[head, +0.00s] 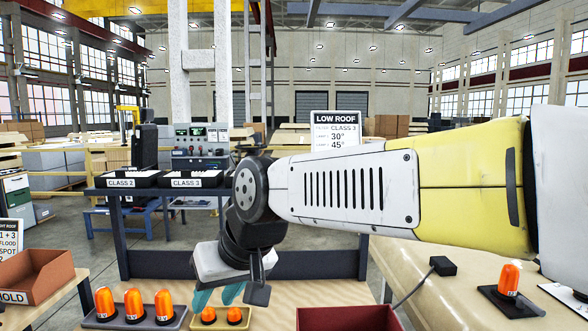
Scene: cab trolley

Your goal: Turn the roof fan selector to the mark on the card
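A card headed LOW ROOF (335,118) stands upright behind my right arm. It reads CLASS 3, 30° and 45°, and its lower edge is hidden by the arm. I cannot make out a roof fan selector, nor a mark for it on this card. My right gripper (218,296) points down at the lower middle, with its bluish fingertips apart. It appears empty, in front of or above a small yellow tray (220,324) with two orange lamps. My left gripper is not in view.
Orange lamps (133,304) stand in a grey tray at lower left, beside a brown HOLD bin (38,277). A red bin (348,318) is at the bottom centre. CLASS 2 (121,182) and CLASS 3 (193,181) boxes sit behind. Another lamp (509,278) stands at right.

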